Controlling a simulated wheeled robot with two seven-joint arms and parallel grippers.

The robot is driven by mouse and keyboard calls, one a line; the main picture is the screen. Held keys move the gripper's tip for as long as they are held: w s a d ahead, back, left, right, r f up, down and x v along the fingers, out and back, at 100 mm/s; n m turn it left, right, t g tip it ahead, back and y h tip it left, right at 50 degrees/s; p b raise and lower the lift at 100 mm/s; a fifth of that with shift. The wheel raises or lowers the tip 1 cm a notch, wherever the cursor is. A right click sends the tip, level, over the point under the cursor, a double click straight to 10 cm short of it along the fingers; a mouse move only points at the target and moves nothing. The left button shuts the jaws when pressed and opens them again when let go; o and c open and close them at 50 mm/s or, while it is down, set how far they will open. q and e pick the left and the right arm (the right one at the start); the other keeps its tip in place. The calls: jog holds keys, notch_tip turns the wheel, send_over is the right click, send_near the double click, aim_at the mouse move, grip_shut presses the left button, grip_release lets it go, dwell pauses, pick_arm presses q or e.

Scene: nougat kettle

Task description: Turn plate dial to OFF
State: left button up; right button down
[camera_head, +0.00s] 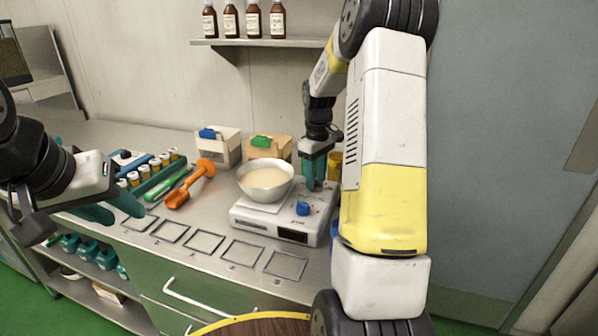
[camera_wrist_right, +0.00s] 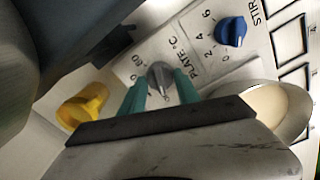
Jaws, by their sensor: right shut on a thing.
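The plate dial (camera_wrist_right: 160,77) is a grey knob beside the "PLATE °C" print on the white hotplate stirrer (camera_head: 262,224). My right gripper (camera_wrist_right: 161,85) has its teal fingers on either side of the dial, shut on it. In the head view my right gripper (camera_head: 313,180) reaches down to the back right of the stirrer, and the dial is hidden there. I cannot read the dial's setting. A blue stir knob (camera_wrist_right: 232,31) is beside it and also shows in the head view (camera_head: 303,208). My left gripper (camera_head: 128,217) is open and empty over the counter's left front.
A white bowl of cream-coloured mix (camera_head: 265,178) sits on the stirrer. A yellow object (camera_wrist_right: 82,106) is close to my right gripper. Outlined squares (camera_head: 205,242) are empty.

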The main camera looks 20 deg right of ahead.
aim_at(316, 180)
jog(key=c, duration=0.9)
grip_release()
jog(key=shift+r, duration=0.1)
notch_tip(316, 180, up, 8)
jog(key=shift+f, duration=0.15)
jog(key=s+a+r+m+t, duration=0.3)
jog(key=s+a+r, duration=0.65)
jog(key=s, duration=0.35)
jog(key=s+a+m+t, duration=0.1)
jog(key=s, duration=0.3)
jog(key=s+a+t+y, duration=0.1)
jog(key=s+a, duration=0.1)
jog(key=s, duration=0.2)
jog(key=s+a+m+t+y, duration=0.1)
jog(key=s, duration=0.3)
jog(key=shift+s+a+f+m, duration=0.3)
jog(key=shift+s+a+f, duration=0.05)
jog(key=shift+a, duration=0.05)
